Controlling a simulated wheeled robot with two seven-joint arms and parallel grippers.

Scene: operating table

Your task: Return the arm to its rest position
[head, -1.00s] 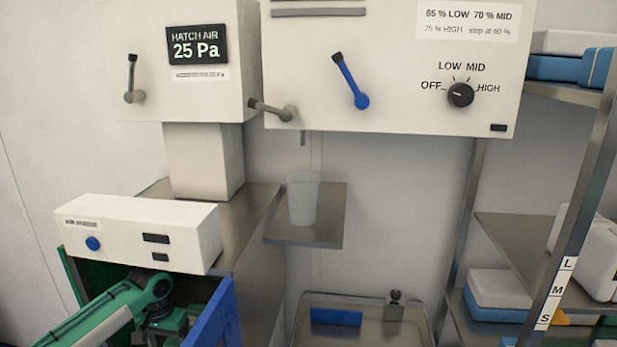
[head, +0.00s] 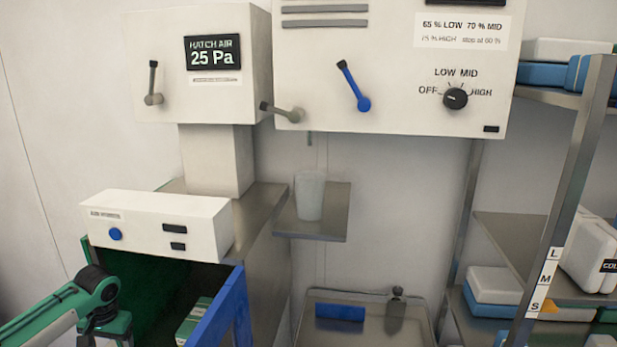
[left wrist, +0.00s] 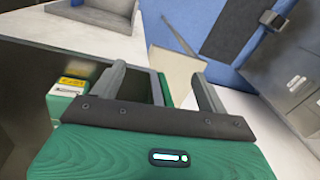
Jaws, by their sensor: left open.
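My left arm comes in at the lower left of the head view, in front of the open cabinet under the white control box (head: 158,225). Its fingertips are not visible there. In the left wrist view my left gripper (left wrist: 150,82) shows two grey fingers spread apart with nothing between them. A green and white box with a yellow label (left wrist: 70,95) is beyond the left finger. A green and white box (head: 193,318) also lies inside the cabinet in the head view. My right gripper is not in view.
The cabinet's blue door (head: 228,310) stands open. A white cup (head: 310,195) stands on a small metal shelf (head: 325,232). A metal tray (head: 375,325) with a blue block (head: 340,312) is lower centre. A storage rack (head: 565,220) with several boxes is on the right.

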